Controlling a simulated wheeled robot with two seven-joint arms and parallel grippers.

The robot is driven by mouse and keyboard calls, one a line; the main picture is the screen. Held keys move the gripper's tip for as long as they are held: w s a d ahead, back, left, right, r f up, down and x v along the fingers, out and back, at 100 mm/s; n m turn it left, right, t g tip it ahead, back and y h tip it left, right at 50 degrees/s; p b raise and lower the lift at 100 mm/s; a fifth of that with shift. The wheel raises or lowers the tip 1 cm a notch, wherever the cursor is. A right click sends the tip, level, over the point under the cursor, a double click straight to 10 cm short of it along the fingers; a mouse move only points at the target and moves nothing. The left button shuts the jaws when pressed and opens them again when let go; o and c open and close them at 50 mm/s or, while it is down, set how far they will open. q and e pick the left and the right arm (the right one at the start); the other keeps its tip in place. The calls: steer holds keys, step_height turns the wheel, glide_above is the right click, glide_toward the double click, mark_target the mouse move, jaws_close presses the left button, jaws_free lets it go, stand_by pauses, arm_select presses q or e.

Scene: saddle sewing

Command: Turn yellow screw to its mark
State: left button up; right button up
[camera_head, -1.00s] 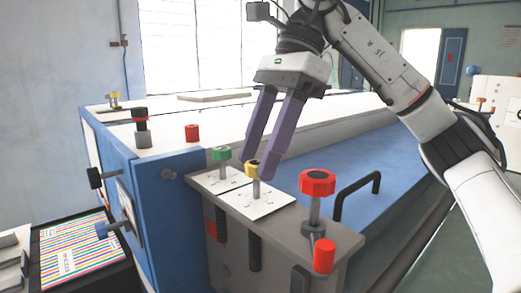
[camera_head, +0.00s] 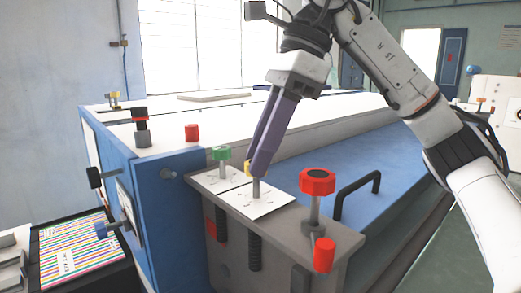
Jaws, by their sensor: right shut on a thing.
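The yellow screw (camera_head: 248,170) stands upright on a white marked plate (camera_head: 262,204) on the grey ledge of the machine. Only a sliver of its yellow head and its grey shaft show. My right gripper (camera_head: 261,168) comes down from above, with its purple fingers shut on the yellow screw's head and hiding most of it. The marks on the plate are too small to read. My left gripper is not in view.
A green screw (camera_head: 220,153) stands close on the left, on its own plate. A black handle (camera_head: 357,194) rises from the blue panel behind.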

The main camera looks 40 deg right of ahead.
steer(key=m+t, duration=0.1)
steer(key=m, duration=0.2)
steer(key=m+t+h, duration=0.1)
steer(key=m, duration=0.2)
steer(key=shift+s+a+m+h, duration=0.15)
steer(key=shift+m+h, duration=0.15)
steer(key=m+h, duration=0.1)
steer(key=m, duration=0.2)
steer(key=m+h, duration=0.1)
steer(key=m, duration=0.2)
steer(key=shift+a+t, duration=0.2)
steer(key=shift+t, duration=0.1)
steer(key=o, duration=1.1)
steer(key=shift+c, duration=0.2)
steer(key=v, duration=1)
steer(key=shift+a+r, duration=0.15)
steer(key=shift+s, duration=0.1)
